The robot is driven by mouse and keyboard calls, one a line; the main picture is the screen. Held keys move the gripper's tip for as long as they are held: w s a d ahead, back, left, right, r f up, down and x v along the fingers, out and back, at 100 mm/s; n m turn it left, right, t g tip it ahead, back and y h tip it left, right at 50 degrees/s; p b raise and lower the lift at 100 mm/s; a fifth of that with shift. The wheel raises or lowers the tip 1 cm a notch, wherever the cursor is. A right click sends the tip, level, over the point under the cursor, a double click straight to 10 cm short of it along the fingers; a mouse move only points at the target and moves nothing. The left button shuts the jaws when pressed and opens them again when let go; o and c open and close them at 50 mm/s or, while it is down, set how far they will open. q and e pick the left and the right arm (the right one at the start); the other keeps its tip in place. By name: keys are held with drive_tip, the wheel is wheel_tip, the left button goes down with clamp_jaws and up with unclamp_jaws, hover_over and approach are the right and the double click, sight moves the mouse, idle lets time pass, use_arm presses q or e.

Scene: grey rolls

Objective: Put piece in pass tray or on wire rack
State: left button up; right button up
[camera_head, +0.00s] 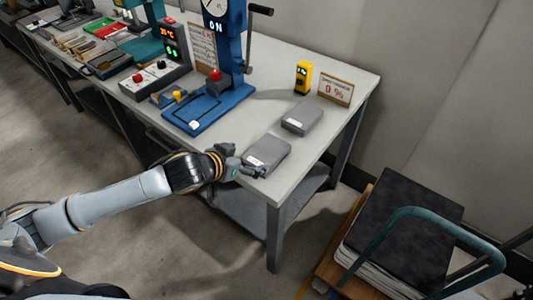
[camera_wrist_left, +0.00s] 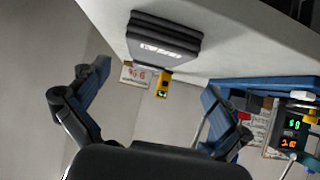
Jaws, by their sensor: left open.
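Two flat grey blocks with small white labels lie on the bench: a nearer one (camera_head: 268,154) at the front edge and a farther one (camera_head: 302,118) behind it. I cannot tell whether either is the piece or a tray. My left gripper (camera_head: 240,170) is at the bench's front edge, beside the left end of the nearer block. In the wrist view the left gripper's fingers (camera_wrist_left: 155,80) are spread wide with nothing between them, and a dark grey labelled block (camera_wrist_left: 165,38) shows beyond. My right gripper is out of view. I cannot make out a wire rack.
A blue press (camera_head: 212,105) with a lever stands left of the blocks. A yellow meter (camera_head: 303,77) and a sign (camera_head: 335,88) stand behind them. A control box (camera_head: 155,82) is farther left. A cart with a dark stack (camera_head: 405,220) stands at lower right.

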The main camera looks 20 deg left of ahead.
sight(266, 151)
use_arm(q)
drive_tip(key=shift+d+r+p+x, duration=0.1)
drive_tip(key=shift+r+p+x, duration=0.1)
drive_tip(key=shift+x, duration=1.6)
drive_tip(key=shift+d+r+p+x, duration=0.1)
drive_tip(key=shift+d+p+x, duration=0.05)
drive_tip(key=shift+x, duration=1.6)
drive_tip(key=c, duration=1.3)
